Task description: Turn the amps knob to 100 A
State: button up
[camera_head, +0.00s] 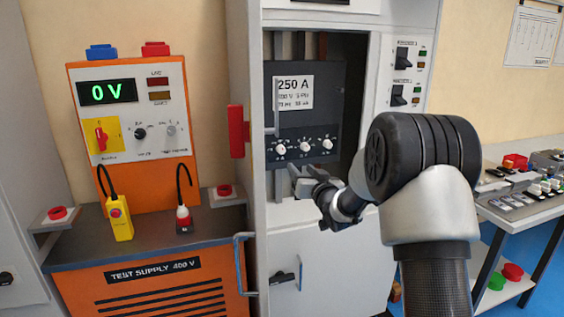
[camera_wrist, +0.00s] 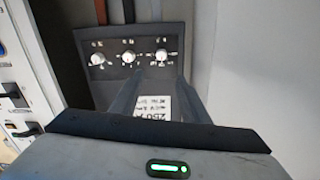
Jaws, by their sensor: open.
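A dark breaker (camera_head: 340,90) with a "250 A" label (camera_head: 295,90) sits in the open cabinet bay. Its lower face carries three white knobs in a row: left (camera_head: 280,149), middle (camera_head: 305,146) and right (camera_head: 327,143). The same row shows in the wrist view, with knobs at left (camera_wrist: 97,58), middle (camera_wrist: 128,57) and right (camera_wrist: 161,54). The label there appears upside down. The small markings are unreadable, so I cannot tell which is the amps knob or its setting. My gripper (camera_head: 297,180) is open just below the knob row, apart from it; its fingers also show in the wrist view (camera_wrist: 155,88).
An orange test supply (camera_head: 128,195) reading "0 V" stands at left, with small knobs and plugs. A red block (camera_head: 236,131) projects from the cabinet's left edge. Switches (camera_head: 403,57) line the bay's right side. A table (camera_head: 520,215) with parts stands at right.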

aim_at(283, 151)
jog(key=x, duration=1.7)
jog(key=shift+w+a+p, duration=0.25)
jog(key=shift+w+p, duration=0.05)
jog(key=shift+p, duration=0.1)
jog(key=c, duration=1.1)
jog(key=shift+o, duration=0.2)
jog(key=shift+f, duration=0.1)
